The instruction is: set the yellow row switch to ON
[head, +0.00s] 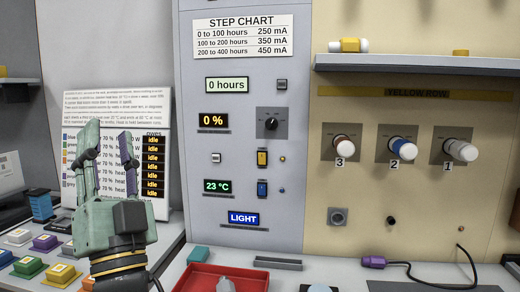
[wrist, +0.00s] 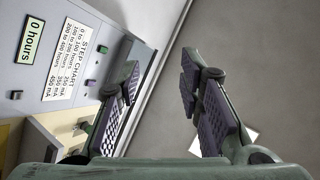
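The yellow switch (head: 262,158) is on the tall grey panel in the head view, above a blue switch (head: 262,189). The label YELLOW ROW (head: 417,92) is on the beige wall panel at the right. My gripper (head: 109,133) is left of the grey panel, pointing up, with fingers apart and nothing between them. It is well apart from the switch. The wrist view shows the fingers (wrist: 160,72) open and empty; I cannot make out the yellow switch there.
A dial (head: 271,122) is above the yellow switch. Three numbered sockets hold bulbs (head: 346,145) under a shelf (head: 418,64). A red tray (head: 243,280) and a purple connector (head: 373,262) are on the bench. Several coloured blocks (head: 28,266) are at the lower left.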

